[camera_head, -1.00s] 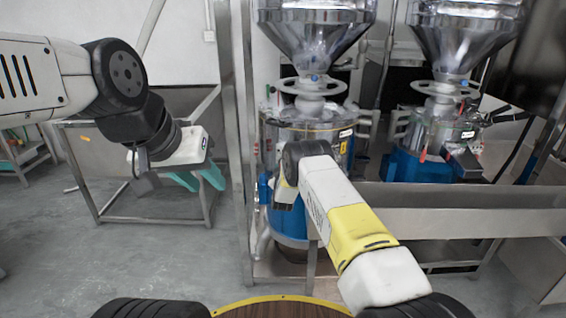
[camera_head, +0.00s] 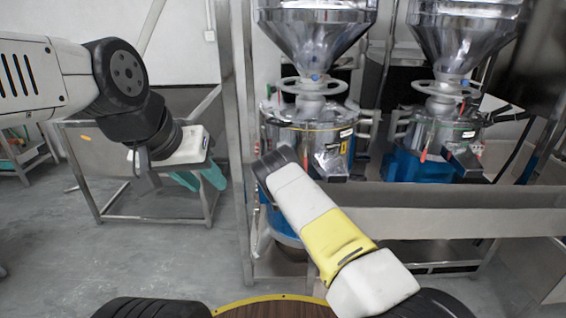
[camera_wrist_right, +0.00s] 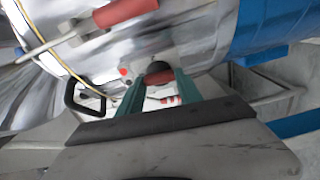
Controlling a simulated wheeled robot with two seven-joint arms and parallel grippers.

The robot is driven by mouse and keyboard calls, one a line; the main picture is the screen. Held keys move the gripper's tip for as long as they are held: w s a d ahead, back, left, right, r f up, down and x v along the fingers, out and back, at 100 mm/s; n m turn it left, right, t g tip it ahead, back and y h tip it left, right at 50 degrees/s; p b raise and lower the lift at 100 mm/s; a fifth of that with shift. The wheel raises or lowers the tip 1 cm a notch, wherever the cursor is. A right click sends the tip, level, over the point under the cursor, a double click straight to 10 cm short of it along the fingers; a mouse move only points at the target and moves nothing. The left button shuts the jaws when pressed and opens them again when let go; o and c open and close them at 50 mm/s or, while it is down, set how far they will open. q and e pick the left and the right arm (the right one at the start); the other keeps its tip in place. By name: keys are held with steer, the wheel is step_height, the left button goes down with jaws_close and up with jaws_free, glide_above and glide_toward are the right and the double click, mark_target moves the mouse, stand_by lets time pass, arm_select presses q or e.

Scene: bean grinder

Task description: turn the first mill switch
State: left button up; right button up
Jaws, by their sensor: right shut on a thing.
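The first mill (camera_head: 305,135), a steel drum under a shiny hopper, stands in the middle of the head view. In the right wrist view its body also shows close up, with a dark round switch knob (camera_wrist_right: 158,68) on it. My right gripper (camera_wrist_right: 160,80) has its teal fingers on either side of this knob and is shut on it. In the head view my right gripper is hidden behind my own arm. My left gripper (camera_head: 200,180) hangs at the left, far from the mill, its teal fingers apart and empty.
A second mill (camera_head: 440,140) stands to the right. A steel trough (camera_head: 450,208) runs in front of it. A metal post (camera_head: 238,130) stands just left of the first mill. A black handle (camera_wrist_right: 85,100) and a red grip (camera_wrist_right: 124,11) lie near the right gripper.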

steer(key=shift+a+n, duration=0.1)
steer(key=shift+n, duration=0.5)
steer(key=o, duration=1.4)
steer(key=shift+s, duration=0.1)
steer(key=shift+s, duration=3.8)
